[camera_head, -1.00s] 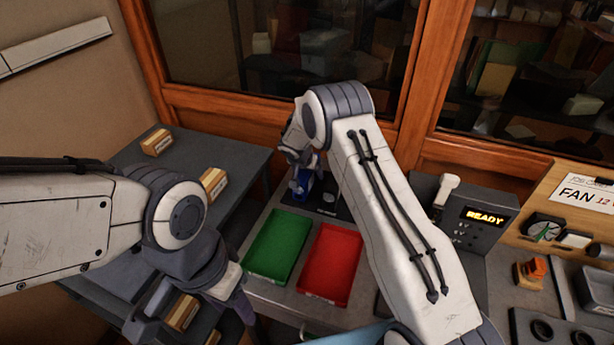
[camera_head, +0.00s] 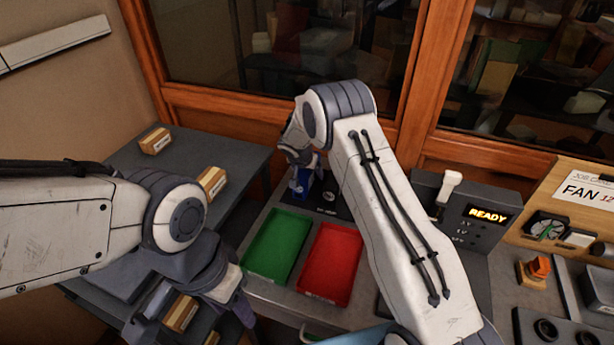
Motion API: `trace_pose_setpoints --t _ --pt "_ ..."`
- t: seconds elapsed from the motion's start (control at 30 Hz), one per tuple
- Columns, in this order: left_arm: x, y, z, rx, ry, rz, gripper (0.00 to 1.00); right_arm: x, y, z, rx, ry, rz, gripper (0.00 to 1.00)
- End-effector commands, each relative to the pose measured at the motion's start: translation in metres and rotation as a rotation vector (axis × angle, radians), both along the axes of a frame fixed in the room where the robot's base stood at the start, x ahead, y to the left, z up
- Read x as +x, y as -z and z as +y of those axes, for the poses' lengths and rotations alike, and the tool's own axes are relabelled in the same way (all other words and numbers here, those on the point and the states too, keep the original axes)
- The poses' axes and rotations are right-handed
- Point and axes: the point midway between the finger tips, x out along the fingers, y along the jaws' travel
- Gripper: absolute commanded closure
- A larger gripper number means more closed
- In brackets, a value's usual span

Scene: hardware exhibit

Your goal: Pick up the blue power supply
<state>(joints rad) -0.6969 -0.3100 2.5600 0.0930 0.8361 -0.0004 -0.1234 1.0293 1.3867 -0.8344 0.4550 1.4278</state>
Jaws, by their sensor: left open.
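The blue power supply (camera_head: 301,186) stands on a dark pad behind the green tray, partly covered by my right gripper. My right gripper (camera_head: 304,162) is right over its upper part, pointing down. Its fingertips are too small and hidden to tell whether they grip it. My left gripper (camera_head: 196,316) is open at the lower left, above the shelving with small cartons, away from the power supply.
A green tray (camera_head: 274,245) and a red tray (camera_head: 330,263) lie side by side on the grey bench. A tester with a READY display (camera_head: 488,214) and lever is at right. Cartons (camera_head: 156,141) sit on the dark left table. A wood-framed window is behind.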

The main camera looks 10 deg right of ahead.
Motion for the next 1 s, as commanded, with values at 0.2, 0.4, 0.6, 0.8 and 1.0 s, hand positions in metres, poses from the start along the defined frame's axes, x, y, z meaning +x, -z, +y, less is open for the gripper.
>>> trace_pose_setpoints --t 0.2,0.4,0.6,0.8,1.0 --pt "0.0000 0.0007 0.0001 0.000 0.000 0.000 0.50 -0.0001 0.0001 -0.0001 0.000 0.000 0.000 0.15" --pt "0.0001 0.0007 0.0000 0.000 0.000 0.000 0.50 -0.0001 0.0001 -0.0001 0.000 0.000 0.000 0.53" --pt "0.0001 0.0007 0.0000 0.000 0.000 0.000 0.50 0.0000 0.0002 -0.0001 0.000 0.000 0.000 1.00" --pt "0.0001 0.0007 0.0000 0.000 0.000 0.000 0.50 -0.0001 0.0004 -0.0002 0.000 0.000 0.000 1.00" --pt "0.0000 0.0007 0.0001 0.000 0.000 0.000 0.50 -0.0001 0.0004 -0.0002 0.000 0.000 0.000 1.00"
